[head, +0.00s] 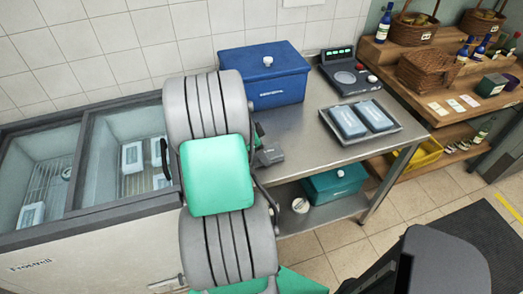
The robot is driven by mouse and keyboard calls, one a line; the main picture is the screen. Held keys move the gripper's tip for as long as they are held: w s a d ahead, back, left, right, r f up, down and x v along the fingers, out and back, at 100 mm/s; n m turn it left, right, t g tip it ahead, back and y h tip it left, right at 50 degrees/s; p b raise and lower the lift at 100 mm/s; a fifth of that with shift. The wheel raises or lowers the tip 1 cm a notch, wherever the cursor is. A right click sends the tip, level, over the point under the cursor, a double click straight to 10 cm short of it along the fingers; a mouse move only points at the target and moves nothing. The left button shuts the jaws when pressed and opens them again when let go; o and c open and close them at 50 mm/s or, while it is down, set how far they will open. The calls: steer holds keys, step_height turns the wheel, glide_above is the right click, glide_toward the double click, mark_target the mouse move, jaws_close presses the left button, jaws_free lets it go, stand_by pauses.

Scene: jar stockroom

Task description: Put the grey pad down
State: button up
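My arm fills the middle of the head view and hides most of its own end. Part of what looks like my gripper (258,140) shows at the arm's right edge, over the left part of the steel table (299,152). Its fingers are hidden, so I cannot tell whether it is open or shut. A small dark grey block (270,155) shows right beside it. I cannot tell whether this block is the grey pad or part of the gripper, nor whether it touches the table.
A blue lidded box (265,75), a dark scale (349,77) and a metal tray (341,138) with two blue-grey packs (347,122) stand on the table. A glass-topped freezer (60,238) is at left, wooden shelves (440,97) at right. The table's front middle is bare.

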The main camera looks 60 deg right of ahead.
steer(key=shift+f, duration=0.25)
steer(key=o, duration=1.2)
steer(key=shift+r, duration=0.1)
